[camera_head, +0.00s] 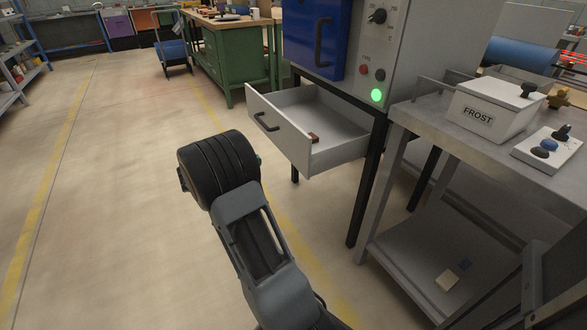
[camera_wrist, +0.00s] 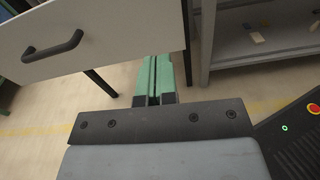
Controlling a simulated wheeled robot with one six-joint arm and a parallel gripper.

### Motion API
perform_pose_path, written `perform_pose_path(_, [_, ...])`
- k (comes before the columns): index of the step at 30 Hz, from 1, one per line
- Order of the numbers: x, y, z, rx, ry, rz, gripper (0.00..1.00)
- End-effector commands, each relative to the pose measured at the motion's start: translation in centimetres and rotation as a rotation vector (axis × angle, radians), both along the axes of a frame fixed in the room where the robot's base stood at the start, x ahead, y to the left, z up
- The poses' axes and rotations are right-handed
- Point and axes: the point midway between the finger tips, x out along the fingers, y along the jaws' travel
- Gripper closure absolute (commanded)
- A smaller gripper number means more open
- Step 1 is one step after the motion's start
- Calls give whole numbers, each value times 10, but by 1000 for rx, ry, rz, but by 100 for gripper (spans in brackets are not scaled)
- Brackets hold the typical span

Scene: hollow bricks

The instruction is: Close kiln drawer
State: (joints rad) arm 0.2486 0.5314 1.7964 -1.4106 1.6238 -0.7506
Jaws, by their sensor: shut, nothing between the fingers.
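The kiln drawer is pulled out below the kiln, with its pale front panel (camera_head: 282,133) and dark bar handle (camera_head: 266,122) facing left. The front panel (camera_wrist: 120,30) and handle (camera_wrist: 52,46) fill the upper left of the wrist view. My gripper (camera_wrist: 158,68) has green fingers pressed together with nothing between them. Their far ends meet the panel's lower edge in the wrist view, near its right corner; I cannot tell whether they touch it. In the head view my wrist hides most of the gripper, in front of the drawer.
The kiln has a blue door (camera_head: 318,35) and a lit green button (camera_head: 376,95). A small reddish-brown piece (camera_head: 313,137) shows at the drawer's near edge. Floor at left is clear.

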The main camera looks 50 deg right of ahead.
Motion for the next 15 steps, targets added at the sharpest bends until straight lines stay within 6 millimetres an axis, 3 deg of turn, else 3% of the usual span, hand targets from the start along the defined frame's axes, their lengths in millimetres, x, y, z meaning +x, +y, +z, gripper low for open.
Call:
perform_pose_path(1, [3, -4, -13, -17, 27, 3, 100])
perform_pose_path(3, [6, -8, -18, -37, 55, 7, 100])
perform_pose_path(8, [4, -22, -21, -55, 80, 10, 100])
perform_pose_path(15, [-13, -61, -22, -55, 80, 9, 100])
